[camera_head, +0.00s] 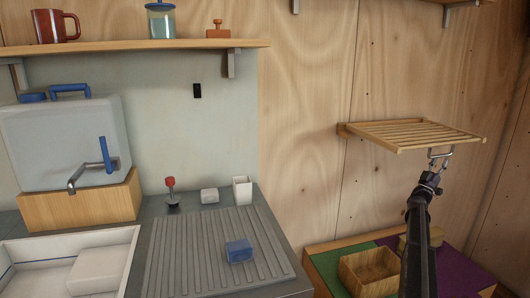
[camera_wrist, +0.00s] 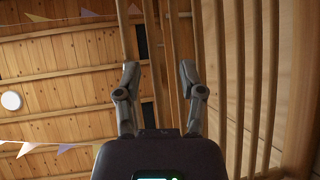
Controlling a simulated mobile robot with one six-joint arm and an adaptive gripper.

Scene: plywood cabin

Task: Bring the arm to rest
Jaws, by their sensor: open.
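My gripper (camera_head: 441,154) is raised at the right of the head view, at the top of my dark, nearly upright arm. It shows just by the front edge of a slatted wooden rack (camera_head: 410,134) on the wall; whether it touches the rack cannot be told. In the wrist view my gripper (camera_wrist: 159,75) points up toward the plank ceiling (camera_wrist: 70,65). Wooden slats (camera_wrist: 240,80) rise close to the right finger.
A ribbed drainer (camera_head: 190,255) holds a blue block (camera_head: 239,250). A wooden box (camera_head: 370,270) sits low beside my arm. A shelf (camera_head: 130,47) with a red mug (camera_head: 52,26) hangs upper left.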

